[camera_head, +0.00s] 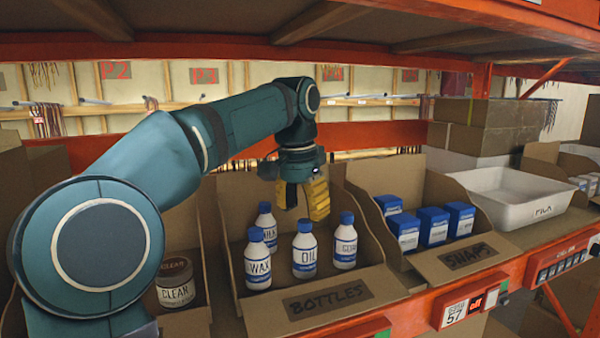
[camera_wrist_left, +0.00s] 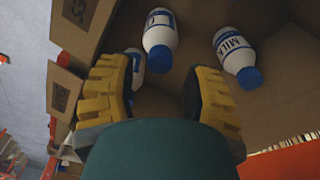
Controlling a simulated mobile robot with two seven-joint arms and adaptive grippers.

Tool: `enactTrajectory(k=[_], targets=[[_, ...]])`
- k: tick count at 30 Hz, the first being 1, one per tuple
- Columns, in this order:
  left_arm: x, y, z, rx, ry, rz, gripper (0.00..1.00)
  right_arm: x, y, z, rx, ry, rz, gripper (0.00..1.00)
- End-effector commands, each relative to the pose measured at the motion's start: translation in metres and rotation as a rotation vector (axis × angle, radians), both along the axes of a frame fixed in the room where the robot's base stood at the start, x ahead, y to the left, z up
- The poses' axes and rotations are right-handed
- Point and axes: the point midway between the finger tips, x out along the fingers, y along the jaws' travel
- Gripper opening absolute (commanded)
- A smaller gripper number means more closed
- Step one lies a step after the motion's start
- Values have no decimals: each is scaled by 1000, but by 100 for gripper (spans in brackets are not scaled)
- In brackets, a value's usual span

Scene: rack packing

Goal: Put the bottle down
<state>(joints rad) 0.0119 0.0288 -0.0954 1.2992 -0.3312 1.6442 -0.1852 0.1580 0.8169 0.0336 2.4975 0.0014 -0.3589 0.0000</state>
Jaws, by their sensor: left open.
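The cardboard bin labelled BOTTLES (camera_head: 328,299) holds several white bottles with blue caps, all upright. They include the WAX bottle (camera_head: 257,264), the OIL bottle (camera_head: 304,254), one at the right (camera_head: 345,245) and one behind (camera_head: 266,226). My left gripper (camera_head: 303,203) is over the back of this bin, pointing down, its yellow fingers apart and holding nothing that I can see. In the left wrist view the gripper (camera_wrist_left: 158,85) is spread. The MILK bottle (camera_wrist_left: 233,48) and another bottle (camera_wrist_left: 160,35) lie beyond the fingers; a third is partly hidden by the left finger.
The SNAPS bin (camera_head: 468,256) with blue boxes (camera_head: 434,226) is to the right, then a white PICK tray (camera_head: 540,212). A brown CLEAR jar (camera_head: 176,285) stands in a bin to the left. An orange shelf beam (camera_head: 400,140) runs behind; the upper shelf is overhead.

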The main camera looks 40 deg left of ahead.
Motion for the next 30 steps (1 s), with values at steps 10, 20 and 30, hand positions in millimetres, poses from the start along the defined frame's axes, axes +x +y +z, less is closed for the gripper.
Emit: enactTrajectory(k=[10,20,30], targets=[[-7,0,64,1,-1,-1,50,1,0,15,1,0,3,47],[-9,0,76,0,1,0,50,1,0,17,1,1,4,47],[-9,0,76,0,1,0,50,0,0,17,1,1,4,47]])
